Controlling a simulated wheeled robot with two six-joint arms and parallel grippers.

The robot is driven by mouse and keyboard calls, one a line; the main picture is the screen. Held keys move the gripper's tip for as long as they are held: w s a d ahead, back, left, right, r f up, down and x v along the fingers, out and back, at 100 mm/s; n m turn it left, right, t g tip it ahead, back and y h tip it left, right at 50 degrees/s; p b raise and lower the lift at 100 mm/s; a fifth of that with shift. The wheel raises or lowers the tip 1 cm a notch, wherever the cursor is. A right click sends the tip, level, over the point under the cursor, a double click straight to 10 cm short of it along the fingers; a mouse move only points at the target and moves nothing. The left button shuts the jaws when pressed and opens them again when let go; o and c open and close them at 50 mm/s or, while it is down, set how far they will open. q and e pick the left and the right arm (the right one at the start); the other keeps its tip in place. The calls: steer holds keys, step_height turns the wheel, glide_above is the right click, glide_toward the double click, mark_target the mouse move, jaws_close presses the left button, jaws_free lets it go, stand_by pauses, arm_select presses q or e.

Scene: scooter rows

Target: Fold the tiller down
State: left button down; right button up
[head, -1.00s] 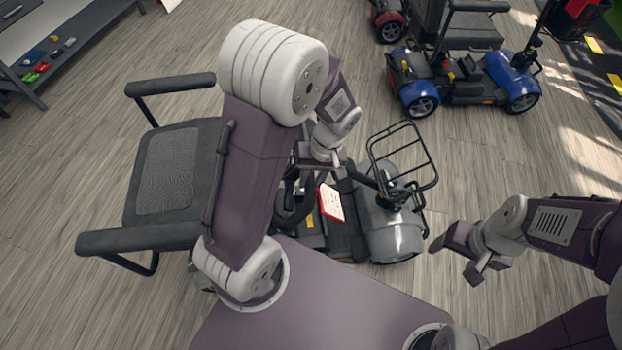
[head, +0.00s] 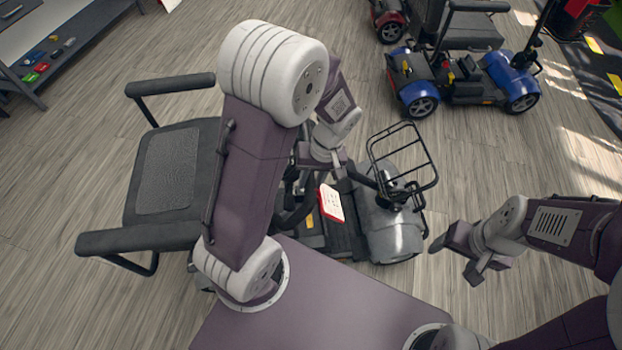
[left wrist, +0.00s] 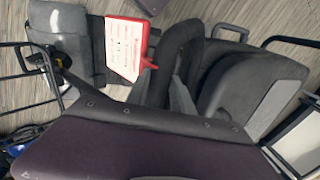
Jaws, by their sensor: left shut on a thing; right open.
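The scooter has a grey front body (head: 392,235), a wire basket (head: 403,160) and a dark seat (head: 172,170). Its dark tiller (head: 362,179) slopes from beside the basket toward the seat side, partly hidden by my left arm. My left gripper (head: 328,160) is shut on the tiller; its fingertips are largely hidden. A red-edged white card (head: 331,203) hangs below it over the dark deck and shows in the left wrist view (left wrist: 125,48), beside a black loop. My right gripper (head: 456,262) is open and empty, right of the grey front body, apart from it.
A blue scooter (head: 425,90) stands behind at the upper right, with a red one (head: 388,22) beyond it. A low shelf (head: 60,55) with small coloured items is at the upper left.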

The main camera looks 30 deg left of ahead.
arm_select(q)
steer(key=shift+r, duration=0.1)
stand_by(0.3)
steer(key=shift+w+d+r+p, duration=0.7)
steer(key=shift+d+r+p, duration=0.25)
steer(key=shift+p, duration=0.3)
steer(key=c, duration=1.1)
jaws_free()
steer(key=shift+f, duration=0.1)
steer(key=p+v, duration=0.2)
steer(key=v, duration=0.7)
steer(key=shift+s+p, duration=0.1)
steer(key=shift+p, duration=0.25)
